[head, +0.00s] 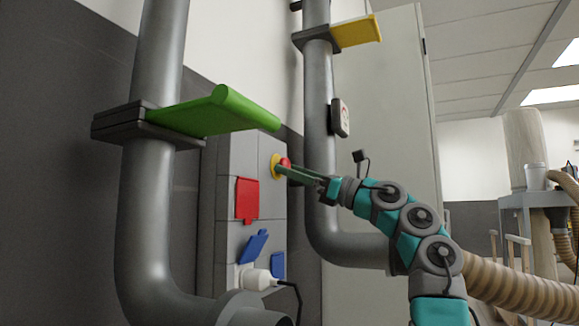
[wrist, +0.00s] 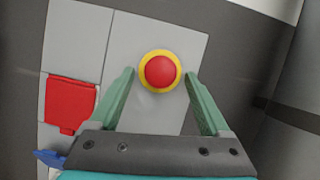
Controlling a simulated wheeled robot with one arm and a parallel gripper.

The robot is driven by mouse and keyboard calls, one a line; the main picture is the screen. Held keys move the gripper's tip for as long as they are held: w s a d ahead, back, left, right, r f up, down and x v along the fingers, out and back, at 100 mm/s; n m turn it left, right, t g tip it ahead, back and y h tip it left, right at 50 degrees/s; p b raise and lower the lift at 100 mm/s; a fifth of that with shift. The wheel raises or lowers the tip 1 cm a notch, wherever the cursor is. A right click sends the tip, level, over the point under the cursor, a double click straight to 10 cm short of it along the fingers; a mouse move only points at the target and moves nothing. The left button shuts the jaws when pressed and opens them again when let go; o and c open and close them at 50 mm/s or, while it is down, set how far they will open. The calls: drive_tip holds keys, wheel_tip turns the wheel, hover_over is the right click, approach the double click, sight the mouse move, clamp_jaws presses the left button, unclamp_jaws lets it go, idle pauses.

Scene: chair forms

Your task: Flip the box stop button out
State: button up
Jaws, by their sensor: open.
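The box stop button is a round red button (wrist: 160,71) on a yellow ring (wrist: 143,64), on the upper part of a grey wall box (wrist: 138,36). In the head view the red button (head: 286,163) is partly covered by my fingers. My gripper (wrist: 160,85) is open, with its two green fingers apart on either side of the button in the wrist view. In the head view my gripper (head: 279,170) is at the button from the right. I cannot tell whether the fingers touch it.
A red flap (head: 247,199), blue flaps (head: 254,246) and a white plug (head: 257,279) are lower on the box. Grey pipes (head: 150,200) stand on both sides, with green (head: 215,113) and yellow (head: 357,31) valve handles. A hose (head: 520,296) lies at right.

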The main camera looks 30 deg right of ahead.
drive_tip(key=shift+w+a+r, duration=0.2)
drive_tip(key=shift+w+a, duration=0.1)
drive_tip(key=shift+w, duration=0.05)
clamp_jaws()
idle(0.5)
idle(0.3)
